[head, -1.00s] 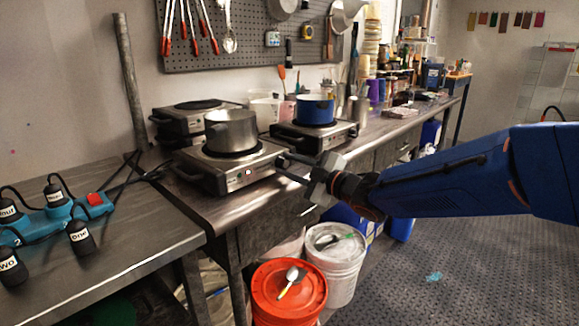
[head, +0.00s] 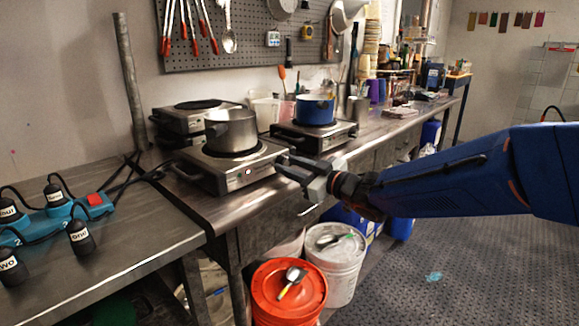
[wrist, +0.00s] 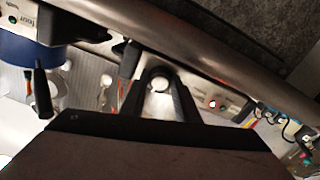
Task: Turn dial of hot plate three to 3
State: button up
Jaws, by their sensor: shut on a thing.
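The near hot plate (head: 226,178) stands on the steel counter with a grey steel pot (head: 232,131) on it. A red light shows on its front panel, also in the wrist view (wrist: 213,104). My gripper (head: 285,165) is at the right end of that panel. In the wrist view my gripper (wrist: 160,82) has its two dark fingers closed around the dial (wrist: 159,72). The fingers hide most of the dial, and I cannot read its setting. I cannot read a number on this hot plate.
Another hot plate with a blue pot (head: 316,110) stands to the right; its label seems to read "four" in the wrist view. A further hot plate (head: 190,118) is behind on the left. A blue power strip (head: 60,220) lies on the left table. Lidded buckets (head: 288,292) stand below.

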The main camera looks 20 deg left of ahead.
jog(key=shift+f, duration=0.15)
jog(key=o, duration=0.8)
jog(key=shift+c, duration=0.2)
jog(key=shift+d, duration=0.1)
jog(key=v, duration=1.7)
jog(key=shift+s+d, duration=0.1)
jog(key=shift+d, duration=0.05)
